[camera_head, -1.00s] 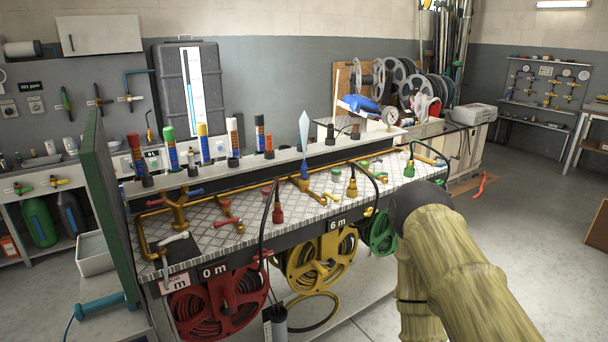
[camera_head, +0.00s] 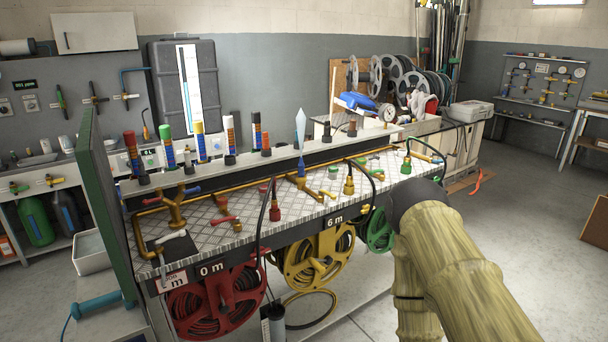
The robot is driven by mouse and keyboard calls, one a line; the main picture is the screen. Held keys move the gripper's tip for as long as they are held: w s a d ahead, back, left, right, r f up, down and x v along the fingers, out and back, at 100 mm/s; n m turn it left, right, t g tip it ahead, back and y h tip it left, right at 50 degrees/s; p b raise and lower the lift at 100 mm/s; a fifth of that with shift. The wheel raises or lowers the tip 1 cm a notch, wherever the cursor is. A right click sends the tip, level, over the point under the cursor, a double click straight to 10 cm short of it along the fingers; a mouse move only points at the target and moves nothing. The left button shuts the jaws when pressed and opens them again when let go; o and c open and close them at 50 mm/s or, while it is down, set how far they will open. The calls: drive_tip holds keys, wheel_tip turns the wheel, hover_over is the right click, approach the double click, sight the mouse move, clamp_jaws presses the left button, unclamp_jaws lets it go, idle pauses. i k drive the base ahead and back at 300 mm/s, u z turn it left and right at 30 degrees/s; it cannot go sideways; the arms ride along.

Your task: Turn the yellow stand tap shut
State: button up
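A tap with a yellow lever (camera_head: 326,194) stands on the chequered metal bench top (camera_head: 270,203), behind the yellow hose reel (camera_head: 318,258). Its lever looks slanted to the lower right; the exact angle of the valve is too small to tell. A yellow hose fitting (camera_head: 349,186) stands upright just to its right. My arm, with pale yellowish links and a dark joint, fills the lower right of the view, right of the bench. My gripper is not visible.
A tap with a red lever (camera_head: 226,220) and a red hose fitting (camera_head: 275,208) stand left of the yellow tap. A red reel (camera_head: 216,300) and a green reel (camera_head: 380,230) hang below the bench edge. Black hoses arch over the bench. Open floor (camera_head: 510,220) lies at the right.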

sight(332, 196)
drive_tip(key=z, duration=0.9)
drive_tip(key=i, duration=0.45)
drive_tip(key=u, duration=0.55)
